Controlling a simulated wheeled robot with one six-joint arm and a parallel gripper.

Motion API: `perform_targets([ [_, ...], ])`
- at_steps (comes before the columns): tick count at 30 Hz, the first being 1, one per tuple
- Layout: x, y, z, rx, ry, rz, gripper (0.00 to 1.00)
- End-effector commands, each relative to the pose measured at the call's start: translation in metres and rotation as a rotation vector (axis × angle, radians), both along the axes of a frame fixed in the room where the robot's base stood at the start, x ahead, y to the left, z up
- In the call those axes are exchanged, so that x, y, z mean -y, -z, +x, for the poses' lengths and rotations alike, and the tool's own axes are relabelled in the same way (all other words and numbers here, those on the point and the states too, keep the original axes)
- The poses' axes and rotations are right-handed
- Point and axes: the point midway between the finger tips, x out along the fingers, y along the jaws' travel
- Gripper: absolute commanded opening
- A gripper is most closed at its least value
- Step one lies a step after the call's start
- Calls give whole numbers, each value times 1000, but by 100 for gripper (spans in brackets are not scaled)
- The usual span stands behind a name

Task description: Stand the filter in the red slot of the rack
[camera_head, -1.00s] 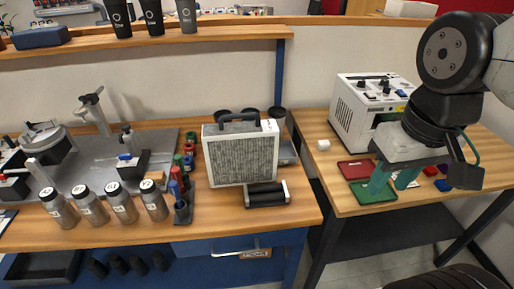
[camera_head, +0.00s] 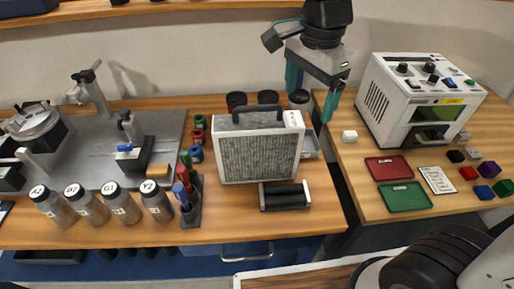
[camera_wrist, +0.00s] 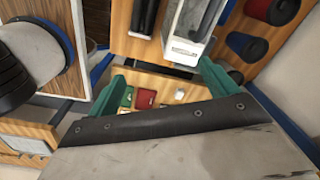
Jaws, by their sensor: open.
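The filter (camera_head: 258,152) is a white-framed box with a grey mesh face and a black top handle. It stands upright on the wooden bench, and part of it shows at the top of the wrist view (camera_wrist: 190,30). My gripper (camera_head: 309,99) has green fingers spread apart with nothing between them. It hangs to the right of and behind the filter, apart from it. Its fingers also show in the wrist view (camera_wrist: 165,85). I cannot make out a rack with a red slot for certain.
A black roller-like holder (camera_head: 285,196) lies in front of the filter. Dark cups (camera_head: 268,98) stand behind it. A marker stand (camera_head: 190,210) and bottles (camera_head: 122,208) are left. Right are a white machine (camera_head: 410,95), a red tray (camera_head: 388,167) and a green tray (camera_head: 405,197).

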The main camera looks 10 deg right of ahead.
Motion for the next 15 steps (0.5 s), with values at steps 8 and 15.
perform_targets([
  [8,-74,28,41,-32,418,-3,85],
  [15,-86,47,45,-37,500,-5,85],
])
